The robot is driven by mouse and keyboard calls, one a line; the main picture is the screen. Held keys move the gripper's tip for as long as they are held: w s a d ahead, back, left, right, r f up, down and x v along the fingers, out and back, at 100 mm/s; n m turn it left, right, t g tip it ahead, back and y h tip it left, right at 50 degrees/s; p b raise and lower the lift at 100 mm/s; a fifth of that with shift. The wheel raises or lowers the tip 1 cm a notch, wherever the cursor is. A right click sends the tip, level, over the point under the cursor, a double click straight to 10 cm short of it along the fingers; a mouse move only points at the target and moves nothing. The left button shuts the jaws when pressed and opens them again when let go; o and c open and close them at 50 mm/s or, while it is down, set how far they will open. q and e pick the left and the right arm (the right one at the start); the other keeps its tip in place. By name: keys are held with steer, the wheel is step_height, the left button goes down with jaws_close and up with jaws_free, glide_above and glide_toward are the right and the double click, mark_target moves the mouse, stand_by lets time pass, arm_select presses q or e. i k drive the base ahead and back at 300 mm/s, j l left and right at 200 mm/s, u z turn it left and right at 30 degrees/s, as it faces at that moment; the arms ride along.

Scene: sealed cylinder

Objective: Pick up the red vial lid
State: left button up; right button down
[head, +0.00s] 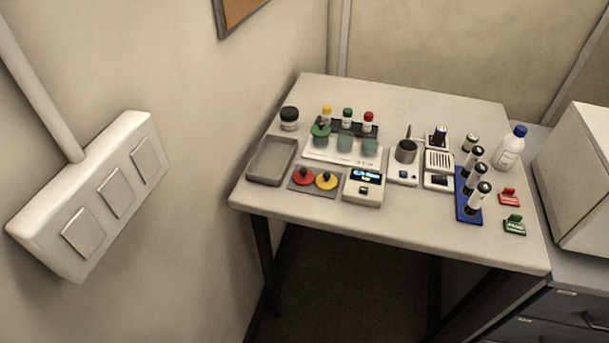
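A round red lid (304,177) with a dark knob lies on a small grey tray (298,189) near the table's front left. A yellow lid (326,181) of the same kind lies just right of it. A green lid (320,131) sits on the leftmost of three greenish vials on a white rack (315,153) behind them. The other two vials, the middle one (344,142) and the right one (369,147), show no lid. A small bottle with a red cap (368,118) stands behind the vials. Neither gripper is in view.
A grey tray (252,178) lies left of the lids, and a device with a lit display (367,174) stands right. A metal cup (406,151), blue rack (461,209) and white bottle (513,140) stand farther right. The table's front strip (390,225) is clear.

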mark_target(303, 176)
steer(key=l+u, duration=0.15)
steer(key=l, duration=0.4)
steer(key=l+u, duration=0.15)
steer(key=l, duration=0.4)
steer(key=k+l+u, duration=0.15)
steer(key=l, duration=0.4)
steer(key=k+l+u, duration=0.1)
steer(key=l, duration=0.45)
